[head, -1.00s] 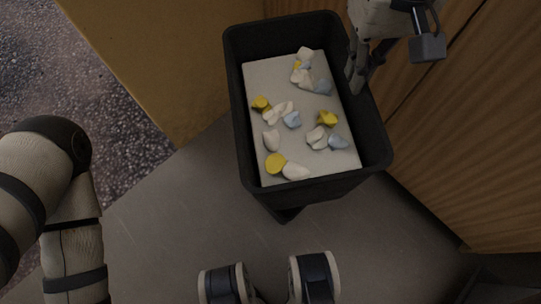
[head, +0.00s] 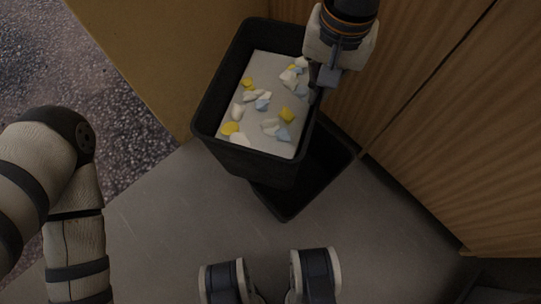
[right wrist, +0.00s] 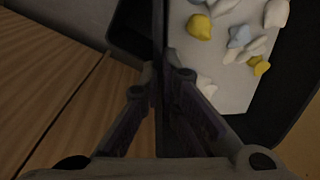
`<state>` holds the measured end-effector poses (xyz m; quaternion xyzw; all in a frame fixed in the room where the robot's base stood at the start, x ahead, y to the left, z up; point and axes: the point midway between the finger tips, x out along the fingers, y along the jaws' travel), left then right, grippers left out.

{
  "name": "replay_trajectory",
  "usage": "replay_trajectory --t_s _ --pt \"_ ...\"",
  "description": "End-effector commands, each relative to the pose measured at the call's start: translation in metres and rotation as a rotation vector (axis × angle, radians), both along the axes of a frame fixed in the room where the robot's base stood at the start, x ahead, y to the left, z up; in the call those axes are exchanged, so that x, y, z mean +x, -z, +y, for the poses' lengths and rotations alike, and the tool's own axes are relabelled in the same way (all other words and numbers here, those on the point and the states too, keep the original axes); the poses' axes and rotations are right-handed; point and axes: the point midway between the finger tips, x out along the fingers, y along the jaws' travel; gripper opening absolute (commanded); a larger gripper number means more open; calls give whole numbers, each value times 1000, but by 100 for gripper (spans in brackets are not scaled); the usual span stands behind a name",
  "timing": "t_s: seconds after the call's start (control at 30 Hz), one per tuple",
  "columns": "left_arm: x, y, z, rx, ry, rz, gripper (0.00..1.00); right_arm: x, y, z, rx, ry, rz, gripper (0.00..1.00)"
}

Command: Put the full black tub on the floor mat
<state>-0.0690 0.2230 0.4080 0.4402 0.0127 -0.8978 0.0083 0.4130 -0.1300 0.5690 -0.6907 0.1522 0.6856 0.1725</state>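The full black tub (head: 246,155) is in the upper middle of the head view, with a pale layer inside carrying white, yellow and light blue pieces. My right gripper (head: 318,84) comes down from above at its right wall. In the right wrist view, the fingers (right wrist: 162,80) close from both sides on the tub's thin black wall, with the sweets to the right. A second black tub (head: 285,210), dark inside, shows below and partly behind the full one, which hides much of it. My left gripper is out of view. I cannot clearly make out a floor mat.
A wooden panelled front (head: 430,130) stands close on the right, and a yellow-brown panel (head: 140,60) stands at upper left. A smooth grey floor (head: 170,225) lies open at the lower left and middle. Rough speckled ground (head: 60,70) lies at far left.

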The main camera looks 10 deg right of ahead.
Motion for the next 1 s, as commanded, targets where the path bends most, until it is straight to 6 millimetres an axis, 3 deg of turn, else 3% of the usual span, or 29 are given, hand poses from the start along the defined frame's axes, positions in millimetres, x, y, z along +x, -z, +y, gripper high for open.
replay_trajectory --t_s 0.3,0.5,0.87,1.0 --pt "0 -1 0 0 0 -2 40 43 50 36 18 308 -18 0" --pt "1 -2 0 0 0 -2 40 66 68 55 27 426 -24 0" --pt "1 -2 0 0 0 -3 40 87 81 76 34 517 -30 0" --pt "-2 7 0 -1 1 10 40 87 97 76 33 519 -25 0"
